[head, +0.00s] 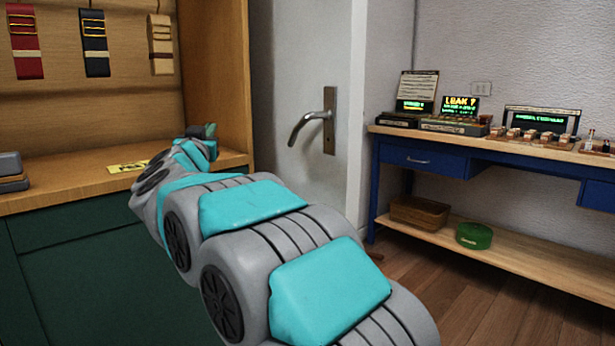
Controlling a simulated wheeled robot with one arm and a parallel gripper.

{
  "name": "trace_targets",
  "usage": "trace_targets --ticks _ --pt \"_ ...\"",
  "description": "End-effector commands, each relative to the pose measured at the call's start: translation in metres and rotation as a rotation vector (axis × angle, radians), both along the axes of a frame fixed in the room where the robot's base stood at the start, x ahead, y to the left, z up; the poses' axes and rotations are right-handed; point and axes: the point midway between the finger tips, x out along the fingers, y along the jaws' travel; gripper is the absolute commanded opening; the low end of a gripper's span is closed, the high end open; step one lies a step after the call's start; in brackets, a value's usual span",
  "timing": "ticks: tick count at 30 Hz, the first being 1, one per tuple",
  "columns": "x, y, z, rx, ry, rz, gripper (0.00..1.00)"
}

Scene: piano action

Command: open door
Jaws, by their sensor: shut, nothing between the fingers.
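A light grey door (299,65) stands in the middle of the head view, between the wooden cabinet and the textured wall. It looks closed against the white frame on its right. Its metal lever handle (312,124) sits on a tall plate near the right edge, with the curved lever pointing left. My gripper (207,130) is at the far end of my grey and turquoise arm, to the left of the handle and apart from it in the picture. It is small and partly hidden by my wrist; it is shut and empty. My arm hides the lower part of the door.
A wooden bench (60,199) with dark green fronts and a yellow label (128,167) is on the left. A blue table (440,160) with small displays and a lower shelf stands on the right. Wooden floor (430,285) shows between my arm and the table.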

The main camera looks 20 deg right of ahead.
Motion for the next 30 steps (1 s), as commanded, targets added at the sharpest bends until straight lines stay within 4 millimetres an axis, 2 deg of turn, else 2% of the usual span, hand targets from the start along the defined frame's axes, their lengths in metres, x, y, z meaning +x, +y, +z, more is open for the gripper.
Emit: trace_targets --ticks 2,4,7,10,15,19,23,30 --pt "0.001 -0.019 0.000 0.016 -0.034 -0.153 0.00" --pt "-0.006 -0.038 -0.003 0.033 -0.046 -0.301 0.00" --pt "-0.024 -0.060 -0.023 0.058 -0.022 -0.517 0.00" --pt "-0.046 -0.072 -0.050 0.078 0.037 -0.707 0.00" --pt "-0.081 -0.076 -0.089 0.102 0.151 -0.931 0.00" --pt "-0.097 -0.075 -0.104 0.111 0.203 -1.014 0.00" --pt "-0.100 -0.081 -0.108 0.114 0.220 -1.038 0.00" --pt "-0.093 -0.119 -0.109 0.112 0.219 -1.037 0.00"
